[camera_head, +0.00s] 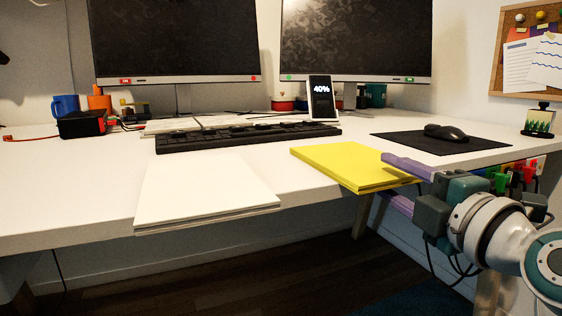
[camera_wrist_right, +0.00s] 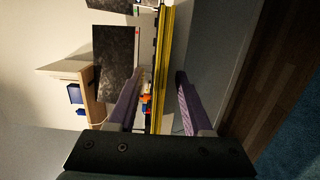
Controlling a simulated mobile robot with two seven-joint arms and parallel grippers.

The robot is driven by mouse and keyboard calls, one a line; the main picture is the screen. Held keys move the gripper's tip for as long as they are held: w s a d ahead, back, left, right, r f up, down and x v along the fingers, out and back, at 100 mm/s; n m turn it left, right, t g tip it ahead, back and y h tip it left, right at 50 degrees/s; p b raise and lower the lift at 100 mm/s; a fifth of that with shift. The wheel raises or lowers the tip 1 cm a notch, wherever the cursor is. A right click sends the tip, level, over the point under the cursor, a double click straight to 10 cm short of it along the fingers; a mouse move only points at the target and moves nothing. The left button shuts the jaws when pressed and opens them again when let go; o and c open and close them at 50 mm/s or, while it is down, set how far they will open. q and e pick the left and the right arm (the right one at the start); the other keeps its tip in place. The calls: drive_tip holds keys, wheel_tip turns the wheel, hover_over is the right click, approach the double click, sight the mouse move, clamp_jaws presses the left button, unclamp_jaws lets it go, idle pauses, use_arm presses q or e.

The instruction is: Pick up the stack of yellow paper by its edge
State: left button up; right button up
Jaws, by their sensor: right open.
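The stack of yellow paper (camera_head: 345,163) lies on the white desk, its near right corner jutting past the desk's front edge. My right gripper (camera_head: 403,185) is at this overhang, one purple finger above the stack's level and one below it. The right wrist view shows the stack edge-on as a yellow strip (camera_wrist_right: 162,70) between the two fingers of the right gripper (camera_wrist_right: 160,78). The fingers are apart, with a gap visible on each side of the strip. My left gripper is not in view.
A white paper stack (camera_head: 205,193) lies left on the desk (camera_head: 80,190), overhanging its front edge. A keyboard (camera_head: 245,137) and a phone reading 40% (camera_head: 321,100) are behind. A black mat (camera_head: 430,145) with a mouse (camera_head: 445,132) lies right. Below the front edge is open floor.

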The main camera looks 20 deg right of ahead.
clamp_jaws()
idle(0.3)
idle(1.1)
